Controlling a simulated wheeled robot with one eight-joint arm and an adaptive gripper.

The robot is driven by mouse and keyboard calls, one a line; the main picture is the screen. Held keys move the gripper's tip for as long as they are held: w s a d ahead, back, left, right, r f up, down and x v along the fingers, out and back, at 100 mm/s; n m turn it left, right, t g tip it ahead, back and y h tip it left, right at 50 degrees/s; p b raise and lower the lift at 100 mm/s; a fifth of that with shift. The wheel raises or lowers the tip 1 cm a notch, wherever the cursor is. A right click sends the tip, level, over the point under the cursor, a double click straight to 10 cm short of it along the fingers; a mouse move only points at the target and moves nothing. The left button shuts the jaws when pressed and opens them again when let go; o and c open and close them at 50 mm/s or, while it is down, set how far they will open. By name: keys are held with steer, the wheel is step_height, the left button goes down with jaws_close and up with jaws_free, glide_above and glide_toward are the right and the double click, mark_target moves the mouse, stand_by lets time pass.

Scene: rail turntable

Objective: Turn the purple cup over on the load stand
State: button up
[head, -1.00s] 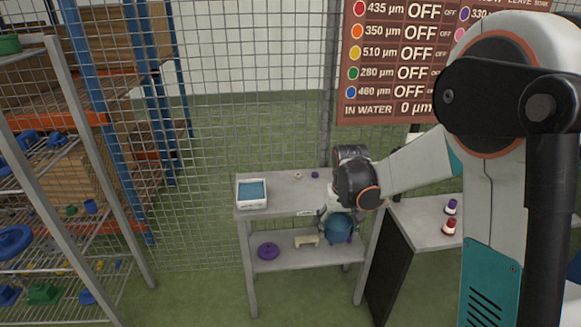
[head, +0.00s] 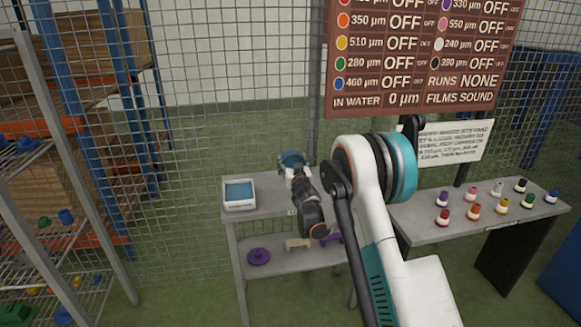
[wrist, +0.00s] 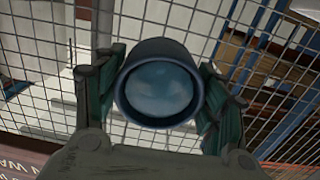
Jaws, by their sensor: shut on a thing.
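My gripper (wrist: 158,100) is shut around a round, dark-rimmed blue vessel (wrist: 162,82). Its round face is toward the wrist camera, with blue-grey inside the rim. In the head view the blue vessel (head: 292,158) is at the end of my arm, above the back of the grey bench. My fingers are mostly hidden there. The vessel looks blue rather than purple. On the lower shelf a purple piece (head: 333,238) is partly hidden by my arm, and a flat purple ring (head: 258,256) lies at the left. I cannot tell which thing is the load stand.
A white tray with blue inside (head: 239,205) stands on the left of the grey bench (head: 268,205). A cream block (head: 298,243) is on its lower shelf. Wire mesh (head: 200,130) closes the back.

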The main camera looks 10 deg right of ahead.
steer(key=shift+w+a, duration=0.15)
steer(key=shift+a, duration=0.15)
steer(key=shift+f, duration=0.15)
steer(key=b, duration=0.3)
glide_above(291, 196)
step_height(291, 196, down, 7)
steer(key=shift+a+r, duration=0.1)
steer(key=shift+f, duration=1.95)
steer(key=shift+f, duration=0.55)
steer(key=o, duration=1.2)
steer(key=s, duration=1.2)
